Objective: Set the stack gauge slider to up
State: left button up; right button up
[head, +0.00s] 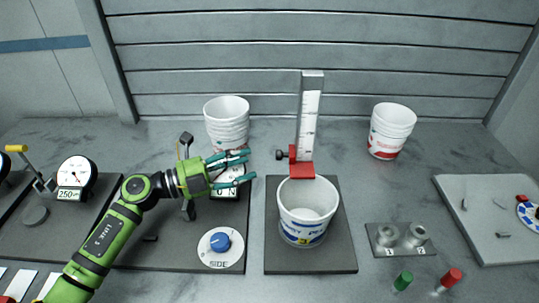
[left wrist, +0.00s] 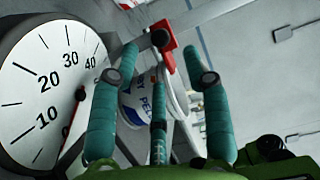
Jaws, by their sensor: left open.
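The stack gauge (head: 311,105) is an upright white scale behind a white bucket (head: 306,205) on a dark base plate. Its red slider (head: 301,170) sits low on the scale, near the bucket's rim. A red stub with a black knob (head: 281,154) sticks out to the left. My left gripper (head: 249,165) is open and empty, left of the gauge, its teal fingers pointing towards it, apart from the knob. In the left wrist view the red slider (left wrist: 165,44) shows beyond the spread fingers, with part of the bucket (left wrist: 136,106) behind them. My right gripper is not in view.
A stack of white buckets (head: 227,118) stands behind my left gripper; another (head: 391,130) stands right of the gauge. A large dial (left wrist: 40,85) is close by in the left wrist view. A blue SIDE knob (head: 220,242) is below my left gripper.

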aim_at(295, 161)
pick_arm(q)
jog(key=shift+w+d, duration=0.1)
jog(key=shift+d, duration=0.2)
jog(key=p+x, duration=0.2)
jog(key=x, duration=0.4)
jog(key=shift+d, duration=0.25)
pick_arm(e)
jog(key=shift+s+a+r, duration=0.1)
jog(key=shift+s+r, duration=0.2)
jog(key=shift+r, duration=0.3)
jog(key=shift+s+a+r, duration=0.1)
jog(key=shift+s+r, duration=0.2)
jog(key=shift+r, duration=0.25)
pick_arm(q)
grip_shut()
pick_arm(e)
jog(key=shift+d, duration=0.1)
